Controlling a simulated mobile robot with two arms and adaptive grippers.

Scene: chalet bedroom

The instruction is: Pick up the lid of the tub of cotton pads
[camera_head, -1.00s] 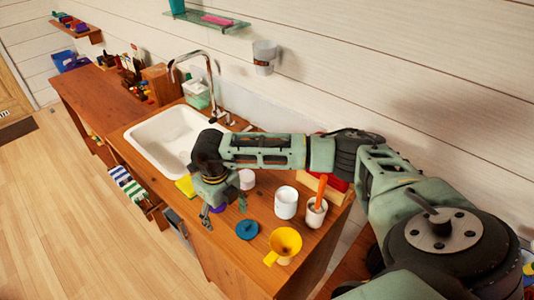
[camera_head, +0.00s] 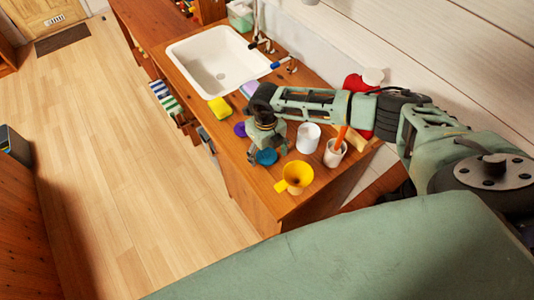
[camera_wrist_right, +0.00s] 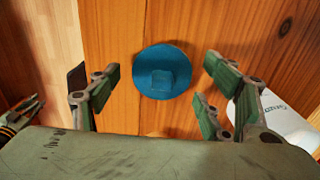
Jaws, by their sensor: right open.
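The blue round lid (camera_head: 267,157) with a square knob lies flat on the wooden counter, partly hidden by my right gripper (camera_head: 264,148) in the head view. In the right wrist view the lid (camera_wrist_right: 162,72) shows whole, between the open fingers of my right gripper (camera_wrist_right: 157,88), with clear gaps on both sides. Nothing is held. A white tub (camera_head: 308,138) stands just right of the gripper. A white rounded thing with lettering (camera_wrist_right: 280,120) shows at the right of the wrist view, partly hidden by a finger. My left gripper is not clearly seen.
A white cup with an orange handle (camera_head: 334,153) is right of the tub. A purple disc (camera_head: 239,129) and yellow sponge (camera_head: 219,107) lie left, beside the sink (camera_head: 218,62). A red bottle (camera_head: 359,84) stands behind my arm.

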